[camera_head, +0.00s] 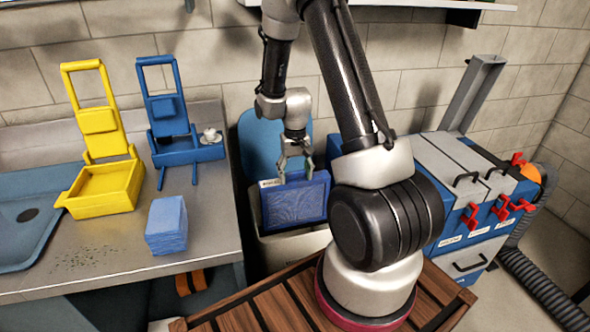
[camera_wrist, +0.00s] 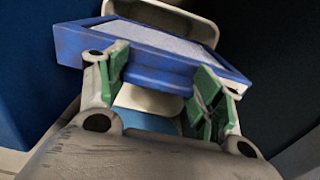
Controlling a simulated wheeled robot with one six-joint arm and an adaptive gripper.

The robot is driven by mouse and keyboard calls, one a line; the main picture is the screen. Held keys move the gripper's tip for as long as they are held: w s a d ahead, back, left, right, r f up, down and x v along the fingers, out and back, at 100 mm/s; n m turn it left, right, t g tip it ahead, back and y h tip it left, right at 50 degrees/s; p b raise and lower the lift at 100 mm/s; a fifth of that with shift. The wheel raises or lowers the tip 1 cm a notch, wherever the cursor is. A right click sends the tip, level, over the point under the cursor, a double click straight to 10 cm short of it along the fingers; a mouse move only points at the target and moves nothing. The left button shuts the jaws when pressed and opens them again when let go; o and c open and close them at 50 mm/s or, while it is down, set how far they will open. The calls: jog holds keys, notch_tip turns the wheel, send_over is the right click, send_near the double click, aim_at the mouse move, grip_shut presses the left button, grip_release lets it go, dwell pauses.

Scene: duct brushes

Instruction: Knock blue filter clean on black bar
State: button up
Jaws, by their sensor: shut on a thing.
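The blue filter (camera_head: 295,205) is a framed panel with a mesh face and a small white label at its upper left corner. It hangs nearly upright under my gripper (camera_head: 295,162), at the mouth of a light grey bin (camera_head: 283,250). My gripper is shut on the filter's top edge. In the wrist view, the filter (camera_wrist: 150,50) shows its blue frame and pale inner face between and beyond the green-padded fingers of my gripper (camera_wrist: 160,78). I cannot make out the black bar in either view. The filter hides much of the bin's opening.
A blue lid (camera_head: 258,138) stands open behind the bin. The counter (camera_head: 205,235) at left holds a yellow stand (camera_head: 105,185), a blue stand (camera_head: 172,120), a stack of blue cloths (camera_head: 167,225) and dark specks. A blue-grey unit (camera_head: 460,215) with red clamps stands at right.

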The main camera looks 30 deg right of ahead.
jog(key=shift+f, duration=0.3)
jog(key=shift+r, duration=1.3)
jog(key=shift+r, duration=3.05)
